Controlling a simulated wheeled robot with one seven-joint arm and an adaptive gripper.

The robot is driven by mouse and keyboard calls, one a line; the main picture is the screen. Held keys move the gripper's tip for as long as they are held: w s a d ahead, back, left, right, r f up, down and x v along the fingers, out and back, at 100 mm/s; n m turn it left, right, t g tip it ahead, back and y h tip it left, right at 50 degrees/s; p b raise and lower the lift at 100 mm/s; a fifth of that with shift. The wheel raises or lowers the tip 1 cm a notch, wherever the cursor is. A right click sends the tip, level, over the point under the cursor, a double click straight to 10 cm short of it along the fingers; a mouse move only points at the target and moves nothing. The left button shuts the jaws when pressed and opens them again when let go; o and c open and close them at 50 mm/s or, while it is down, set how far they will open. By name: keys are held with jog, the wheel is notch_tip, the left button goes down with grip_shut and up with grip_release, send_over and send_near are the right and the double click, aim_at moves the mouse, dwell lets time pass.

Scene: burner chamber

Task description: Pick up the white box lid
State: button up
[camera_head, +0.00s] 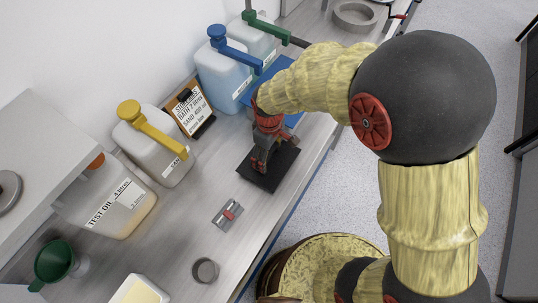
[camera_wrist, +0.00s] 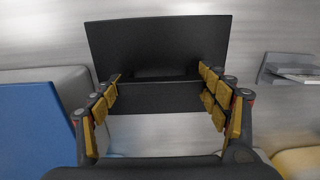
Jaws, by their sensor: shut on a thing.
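My gripper (camera_head: 261,160) reaches down to the bench and is shut on a flat black square piece (camera_head: 283,168). In the wrist view the same black piece (camera_wrist: 160,35) fills the space ahead, with the two padded fingers of my gripper (camera_wrist: 159,78) on either side of its raised middle part. The piece lies at or just above the bench top; I cannot tell which. It is black, not white, and no clearly white box lid shows. A white tray with a pale yellow inside (camera_head: 138,292) stands at the bottom edge.
A small grey holder with a red part (camera_head: 228,213) and a grey ring (camera_head: 205,270) lie nearby. Jugs with a yellow tap (camera_head: 150,130) and a blue tap (camera_head: 222,70), plus a clipboard (camera_head: 190,108), line the wall. The bench's front edge is close on the right.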

jog(key=s+d+r+p, duration=0.2)
jog(key=s+d+r, duration=0.5)
jog(key=s+r, duration=0.4)
jog(key=shift+s+d+r, duration=0.2)
jog(key=shift+s+d, duration=0.05)
jog(key=shift+s, duration=0.15)
